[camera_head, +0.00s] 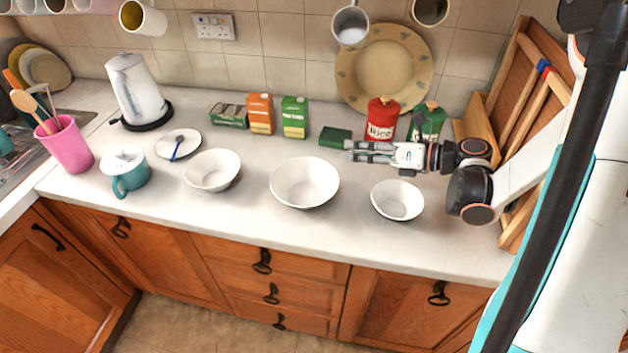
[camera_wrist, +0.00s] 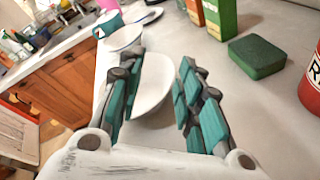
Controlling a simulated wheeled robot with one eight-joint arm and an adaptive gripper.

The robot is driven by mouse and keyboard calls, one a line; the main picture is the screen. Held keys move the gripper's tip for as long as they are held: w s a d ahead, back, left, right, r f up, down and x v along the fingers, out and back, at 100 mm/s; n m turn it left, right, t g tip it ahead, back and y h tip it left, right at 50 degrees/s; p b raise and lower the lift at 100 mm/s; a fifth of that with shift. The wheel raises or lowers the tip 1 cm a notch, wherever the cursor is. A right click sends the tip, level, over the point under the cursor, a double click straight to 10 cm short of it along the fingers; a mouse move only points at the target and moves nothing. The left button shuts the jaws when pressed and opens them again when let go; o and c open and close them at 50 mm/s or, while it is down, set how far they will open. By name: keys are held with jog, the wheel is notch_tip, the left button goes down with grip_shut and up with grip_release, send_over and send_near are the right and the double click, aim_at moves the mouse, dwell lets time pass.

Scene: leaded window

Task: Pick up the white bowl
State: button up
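Three white bowls stand on the counter in the head view: a left bowl (camera_head: 212,170), a larger middle bowl (camera_head: 304,183) and a small right bowl (camera_head: 397,201). My gripper (camera_head: 350,151) points left, behind and to the right of the middle bowl and behind the right bowl. In the wrist view, my gripper (camera_wrist: 160,72) has its teal-padded fingers apart and empty. One white bowl (camera_wrist: 153,85) shows between and beyond the fingers, partly hidden by the left finger. Another white bowl (camera_wrist: 123,37) shows farther off.
A green block (camera_head: 335,137) lies just beyond my fingertips. Red (camera_head: 382,120) and green (camera_head: 428,122) canisters stand behind my gripper. Cartons (camera_head: 294,118), a saucer (camera_head: 178,144), a teal mug (camera_head: 126,172) and a kettle (camera_head: 137,90) are to the left. The counter's front strip is clear.

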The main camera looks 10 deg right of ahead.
jog(key=shift+n+g+h, duration=0.3)
jog(key=f, duration=0.1)
jog(key=s+d+f, duration=0.1)
jog(key=f, duration=0.1)
jog(key=shift+s+d+f, duration=0.25)
jog(key=shift+d+f, duration=0.05)
jog(key=shift+d, duration=0.05)
jog(key=shift+a+f, duration=0.2)
jog(key=shift+f, duration=0.1)
jog(key=b, duration=0.2)
send_near(311, 164)
jog(key=shift+w+a+f, duration=0.3)
jog(key=shift+a+f, duration=0.2)
jog(key=shift+a, duration=0.3)
jog(key=shift+b+x, duration=0.95)
jog(key=shift+x, duration=2.1)
jog(key=shift+w+r, duration=0.15)
jog(key=shift+r, duration=0.1)
grip_shut()
